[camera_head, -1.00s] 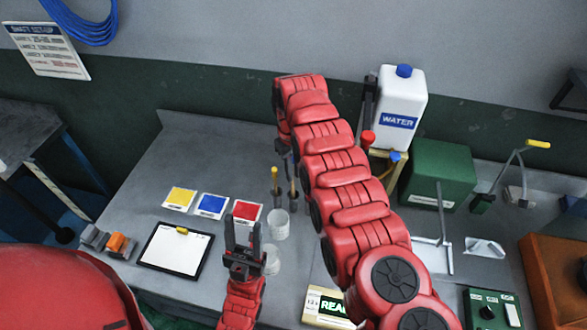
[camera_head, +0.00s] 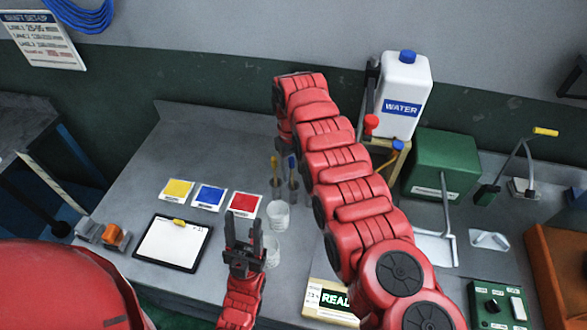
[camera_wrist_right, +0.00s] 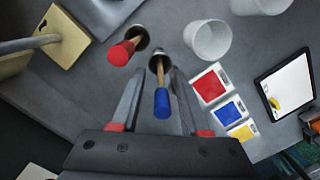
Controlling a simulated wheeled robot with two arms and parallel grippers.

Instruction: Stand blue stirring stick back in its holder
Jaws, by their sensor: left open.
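The blue stirring stick (camera_wrist_right: 161,103) stands in a dark round holder (camera_wrist_right: 158,56) in the right wrist view, its blue cap toward the camera. My right gripper (camera_wrist_right: 159,78) is open around the blue stick, with a gap on both sides. In the head view the right fingers are mostly hidden by my arm. My left gripper (camera_head: 243,240) is open and empty, near the white cups.
A red-capped stick (camera_wrist_right: 122,52) stands close beside the blue one. White cups (camera_head: 277,215) are in front of the holders. Yellow, blue and red cards (camera_head: 209,197) and a clipboard (camera_head: 172,243) lie left. A water jug (camera_head: 401,96) stands behind my right arm.

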